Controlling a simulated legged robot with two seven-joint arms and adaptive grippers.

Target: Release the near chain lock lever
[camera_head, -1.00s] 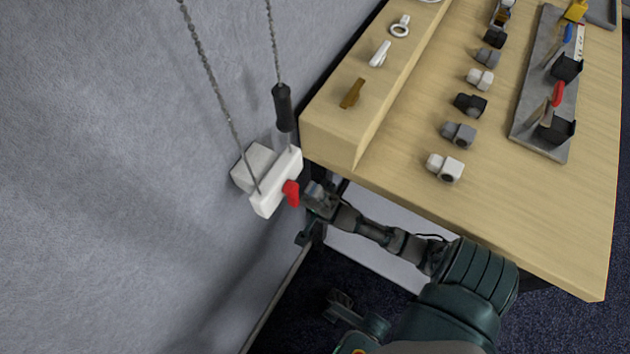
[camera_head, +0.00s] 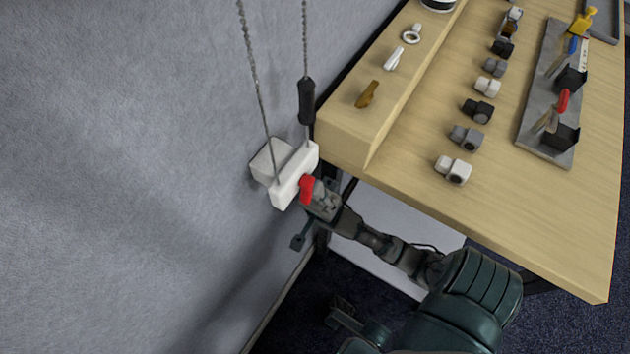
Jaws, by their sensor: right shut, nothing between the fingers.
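The white chain lock box (camera_head: 293,176) is mounted on the grey wall, with two hanging chains (camera_head: 256,85) running up from it. A black sleeve (camera_head: 306,100) sits on the right chain. The red lever (camera_head: 306,190) is on the lock's right side. My right gripper (camera_head: 318,196) is shut and empty, its tip right beside the red lever. Whether it touches the lever cannot be told.
The wooden table (camera_head: 520,235) stands just right of the lock, its raised ledge (camera_head: 345,143) close above my right arm. Several block-like fittings (camera_head: 454,170) line the tabletop. A grey board (camera_head: 545,150) holds tools.

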